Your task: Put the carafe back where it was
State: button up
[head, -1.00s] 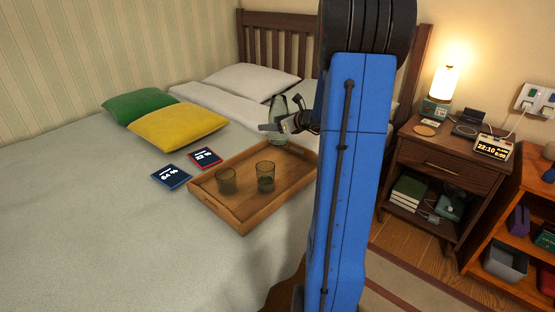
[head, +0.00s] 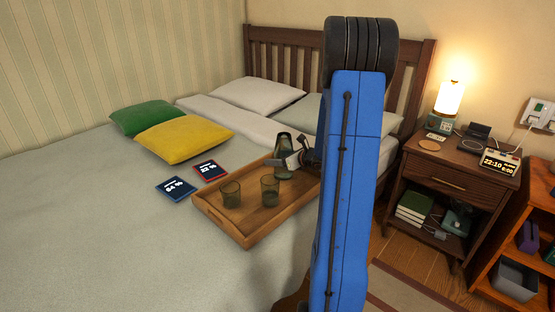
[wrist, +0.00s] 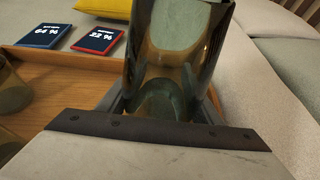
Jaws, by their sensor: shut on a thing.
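The carafe (head: 283,144) is smoky green-brown glass, held upright over the far part of the wooden tray (head: 243,239). My gripper (head: 290,160) is shut around the carafe, and the carafe (wrist: 175,60) fills the middle of the wrist view between the fingers. The carafe's base is partly hidden by my gripper, and I cannot tell whether it touches the tray. Two glass tumblers stand on the tray: a left tumbler (head: 230,194) and a right tumbler (head: 270,190), both nearer the front than the carafe.
The tray lies on the bed (head: 90,230). A blue card (head: 176,189) and a red-edged card (head: 210,171) lie beside it, with a yellow pillow (head: 184,138) behind. A nightstand (head: 440,184) with a lit lamp (head: 449,99) and a round coaster (head: 429,145) stands at right.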

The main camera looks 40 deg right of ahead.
aim_at(284, 156)
jog(key=o, duration=1.7)
jog(key=shift+f, duration=0.1)
jog(key=shift+r, duration=0.2)
jog(key=v, duration=1.2)
jog(key=shift+s+f, duration=0.15)
